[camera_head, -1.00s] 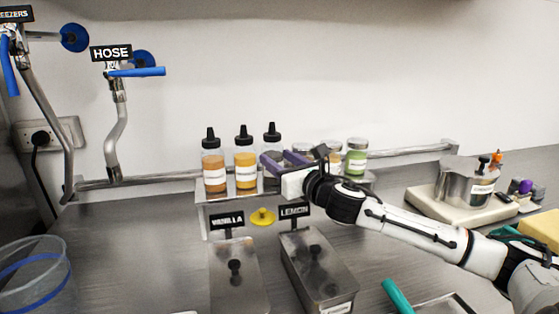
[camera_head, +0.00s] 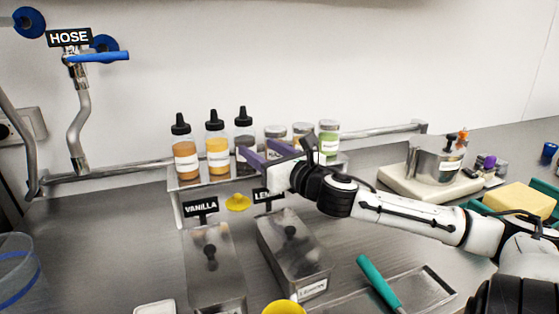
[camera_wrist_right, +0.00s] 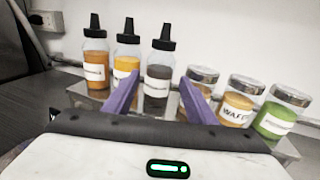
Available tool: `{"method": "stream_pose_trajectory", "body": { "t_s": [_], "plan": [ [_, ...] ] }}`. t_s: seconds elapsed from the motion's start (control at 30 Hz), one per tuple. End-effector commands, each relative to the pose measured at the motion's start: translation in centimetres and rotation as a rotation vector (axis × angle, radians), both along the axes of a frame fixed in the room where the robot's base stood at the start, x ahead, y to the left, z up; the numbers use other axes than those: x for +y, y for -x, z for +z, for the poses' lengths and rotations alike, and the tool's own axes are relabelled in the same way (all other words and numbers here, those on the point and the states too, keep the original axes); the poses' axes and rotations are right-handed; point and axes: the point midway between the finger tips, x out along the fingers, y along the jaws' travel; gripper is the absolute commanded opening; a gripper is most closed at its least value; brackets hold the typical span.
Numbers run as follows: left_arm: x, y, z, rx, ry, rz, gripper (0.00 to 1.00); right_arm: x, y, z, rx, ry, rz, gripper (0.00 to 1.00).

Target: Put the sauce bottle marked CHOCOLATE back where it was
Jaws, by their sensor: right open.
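The dark sauce bottle (camera_head: 244,128), with a black nozzle cap, stands upright third in the row on the metal shelf (camera_head: 218,180). In the right wrist view the same bottle (camera_wrist_right: 158,70) shows a white label too blurred to read surely. My right gripper (camera_head: 254,149) is open, its purple fingers pointing at the bottle from the front. In the right wrist view the gripper (camera_wrist_right: 159,80) has the bottle showing between its fingertips; contact cannot be told. The bottle's lower part is partly hidden in the head view. My left gripper is not in view.
An orange-brown bottle (camera_head: 184,150) and a yellow bottle (camera_head: 217,143) stand left of it. Several jars, including a green one (camera_head: 329,140), stand right. Lidded tubs marked VANILLA (camera_head: 214,270) and LEMON (camera_head: 300,255) lie in front. A rail (camera_head: 385,131) runs behind.

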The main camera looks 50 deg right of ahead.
Motion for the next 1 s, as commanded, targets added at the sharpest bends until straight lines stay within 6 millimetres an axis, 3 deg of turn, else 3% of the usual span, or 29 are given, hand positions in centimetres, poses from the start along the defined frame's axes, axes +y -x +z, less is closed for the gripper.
{"method": "stream_pose_trajectory", "body": {
  "t_s": [0.5, 1.0],
  "plan": [
    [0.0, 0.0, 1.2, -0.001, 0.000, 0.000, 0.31, 1.5, 6.4, 0.1, 0.000, -0.002, 0.000, 0.51],
    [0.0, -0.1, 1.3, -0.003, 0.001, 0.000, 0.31, 1.6, 6.9, 0.1, -0.001, 0.001, -0.001, 0.51]
  ]
}}
